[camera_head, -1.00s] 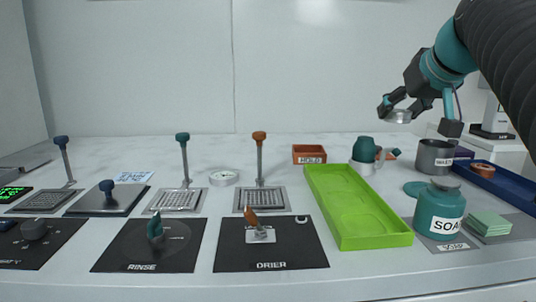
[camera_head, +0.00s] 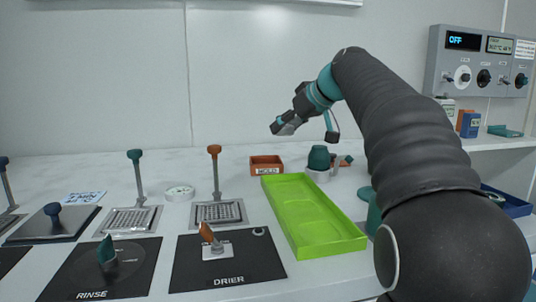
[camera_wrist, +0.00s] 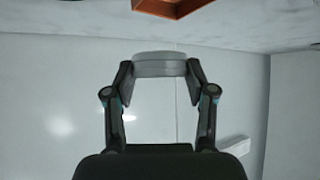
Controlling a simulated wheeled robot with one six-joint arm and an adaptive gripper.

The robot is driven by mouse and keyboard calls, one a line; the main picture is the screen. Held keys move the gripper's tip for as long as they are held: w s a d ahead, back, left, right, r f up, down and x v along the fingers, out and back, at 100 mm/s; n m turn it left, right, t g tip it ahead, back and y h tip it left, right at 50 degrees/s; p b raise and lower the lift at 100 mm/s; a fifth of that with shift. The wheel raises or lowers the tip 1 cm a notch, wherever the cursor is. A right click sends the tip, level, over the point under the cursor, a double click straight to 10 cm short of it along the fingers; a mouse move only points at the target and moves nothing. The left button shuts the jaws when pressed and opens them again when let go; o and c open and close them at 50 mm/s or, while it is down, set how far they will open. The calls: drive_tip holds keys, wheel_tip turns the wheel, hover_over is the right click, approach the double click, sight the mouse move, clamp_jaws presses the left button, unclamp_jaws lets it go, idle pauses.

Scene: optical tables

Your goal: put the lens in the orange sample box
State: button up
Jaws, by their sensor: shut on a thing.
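My gripper (camera_head: 287,122) is shut on the lens (camera_wrist: 160,64), a pale grey disc seen edge-on between the two fingertips in the wrist view. In the head view the lens shows as a small grey piece (camera_head: 290,127), partly covered by the fingers. The orange sample box (camera_head: 266,161) is a small open box with a white label, standing at the back of the table. The lens is in the air above and slightly right of it in the picture. The wrist view shows part of the orange box (camera_wrist: 172,8) at the top edge, apart from the lens.
A green tray (camera_head: 272,200) lies in front of the box. Left are the drier plate (camera_head: 190,275), rinse plate (camera_head: 70,280), upright-handled grates and a white dial (camera_head: 180,192). My arm hides the right side.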

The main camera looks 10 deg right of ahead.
drive_tip(key=w+a+f, duration=0.1)
drive_tip(key=a, duration=0.1)
drive_tip(key=w+a+f, duration=0.2)
drive_tip(key=shift+w+f, duration=0.2)
drive_tip(key=shift+w, duration=0.1)
drive_tip(key=shift+f+b, duration=0.5)
drive_tip(key=shift+f, duration=1.45)
drive_tip(key=shift+f, duration=0.1)
drive_tip(key=shift+f+b, duration=0.35)
drive_tip(key=shift+b, duration=0.05)
drive_tip(key=shift+f, duration=0.2)
drive_tip(key=o, duration=1.3)
